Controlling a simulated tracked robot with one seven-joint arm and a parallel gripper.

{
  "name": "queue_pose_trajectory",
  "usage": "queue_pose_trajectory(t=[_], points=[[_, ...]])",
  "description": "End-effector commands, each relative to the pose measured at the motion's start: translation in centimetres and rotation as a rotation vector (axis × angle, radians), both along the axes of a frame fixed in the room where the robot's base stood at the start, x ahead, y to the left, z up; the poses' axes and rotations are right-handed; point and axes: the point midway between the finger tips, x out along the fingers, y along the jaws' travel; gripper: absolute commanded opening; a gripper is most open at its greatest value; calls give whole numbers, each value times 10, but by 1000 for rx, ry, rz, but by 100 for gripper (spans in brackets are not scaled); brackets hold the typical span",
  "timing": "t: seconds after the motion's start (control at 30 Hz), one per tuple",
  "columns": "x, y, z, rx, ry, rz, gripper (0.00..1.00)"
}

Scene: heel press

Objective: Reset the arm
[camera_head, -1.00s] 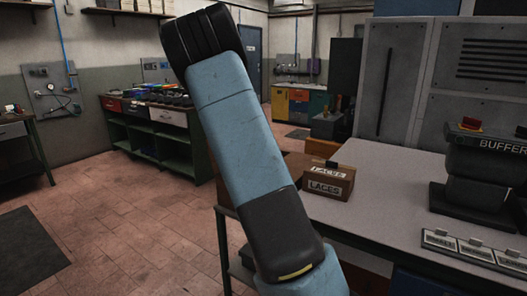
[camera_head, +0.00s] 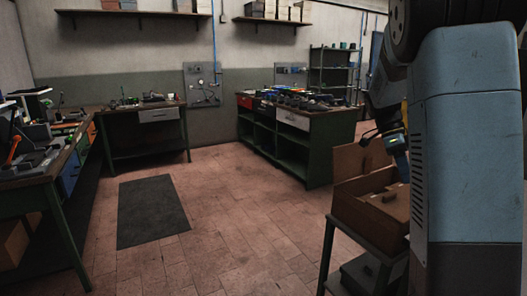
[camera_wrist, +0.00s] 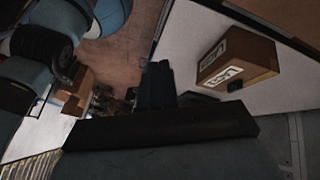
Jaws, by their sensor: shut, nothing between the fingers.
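My arm (camera_head: 470,150) stands large at the right side of the head view, bent at the top. In the wrist view my gripper (camera_wrist: 157,85) shows as dark fingers, closed together with nothing held. It points out over the floor beside the edge of a pale bench top (camera_wrist: 190,35).
A LACES box (camera_wrist: 237,64) stands on the pale bench, right of the fingers. An open brown box (camera_head: 362,215) is beside my arm. Green benches (camera_head: 285,150) line the back. Open tiled floor (camera_head: 240,215) and a dark mat (camera_head: 152,210) lie left.

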Motion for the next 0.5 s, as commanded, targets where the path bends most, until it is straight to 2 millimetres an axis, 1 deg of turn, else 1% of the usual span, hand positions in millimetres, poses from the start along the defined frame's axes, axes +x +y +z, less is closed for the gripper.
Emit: queue_pose_trajectory(t=[0.03, 0.2, 0.5], points=[[-8, 3, 3, 56, -21, 59, 0], [-30, 18, 9, 228, -89, 300, 0], [-71, 51, 24, 427, -226, 763, 0]])
